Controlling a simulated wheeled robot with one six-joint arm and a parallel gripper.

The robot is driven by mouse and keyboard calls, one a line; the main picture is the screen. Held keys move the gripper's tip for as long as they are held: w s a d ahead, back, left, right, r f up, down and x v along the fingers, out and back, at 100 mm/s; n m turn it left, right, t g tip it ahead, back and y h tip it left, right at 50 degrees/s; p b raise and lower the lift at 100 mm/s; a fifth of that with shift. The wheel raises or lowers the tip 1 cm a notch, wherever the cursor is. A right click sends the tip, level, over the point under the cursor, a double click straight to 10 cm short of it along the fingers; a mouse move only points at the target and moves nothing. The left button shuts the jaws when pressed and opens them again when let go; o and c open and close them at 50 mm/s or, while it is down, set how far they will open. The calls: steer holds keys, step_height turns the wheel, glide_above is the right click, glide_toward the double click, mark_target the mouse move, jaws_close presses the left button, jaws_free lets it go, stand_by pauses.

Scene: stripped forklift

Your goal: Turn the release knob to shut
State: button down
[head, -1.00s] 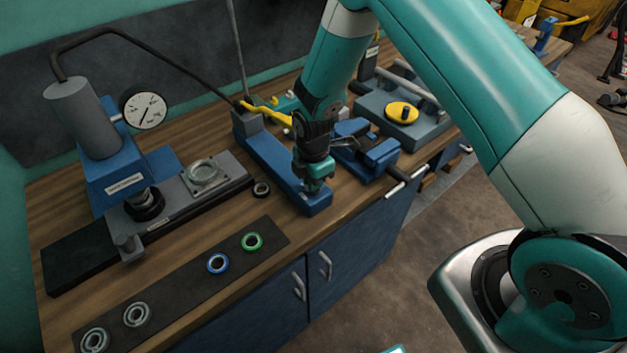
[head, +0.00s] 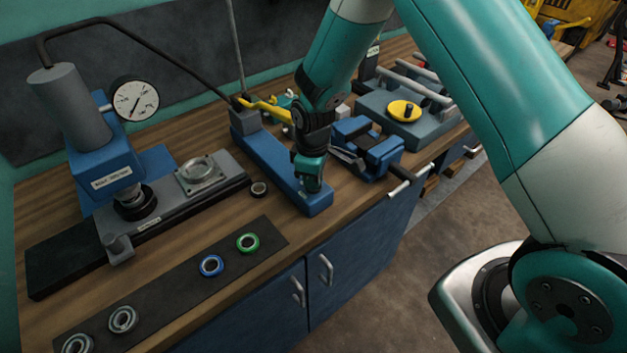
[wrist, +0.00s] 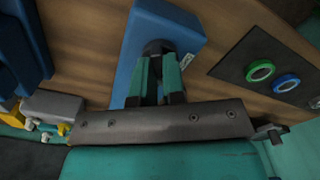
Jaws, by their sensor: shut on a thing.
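The blue hand-pump base (head: 264,152) lies along the bench, with a yellow lever (head: 266,108) at its far end. My gripper (head: 310,187) points down at the near end of this base. In the wrist view the blue base (wrist: 190,28) is under my gripper (wrist: 160,65). The dark round release knob (wrist: 158,46) sits on the base, between my fingertips, and my gripper is shut on it. The fingers hide part of the knob, and no mark of its turn position can be read. In the head view my gripper hides the knob.
A press with a gauge (head: 134,99) and grey bed stands left. A dark mat (head: 180,285) holds blue and green rings and grey bearings. A blue vise (head: 368,148) stands close right of my gripper. A grey fixture with a yellow disc (head: 404,111) is behind it.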

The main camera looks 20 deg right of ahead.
steer(key=m+b, duration=0.1)
steer(key=m, duration=0.5)
steer(key=shift+w+b, duration=0.1)
steer(key=shift+b, duration=0.2)
steer(key=shift+r+m, duration=0.1)
steer(key=shift+m, duration=0.3)
steer(key=c, duration=1.2)
jaws_free()
step_height(320, 180, up, 17)
steer(key=b, duration=0.3)
steer(key=shift+r, duration=0.2)
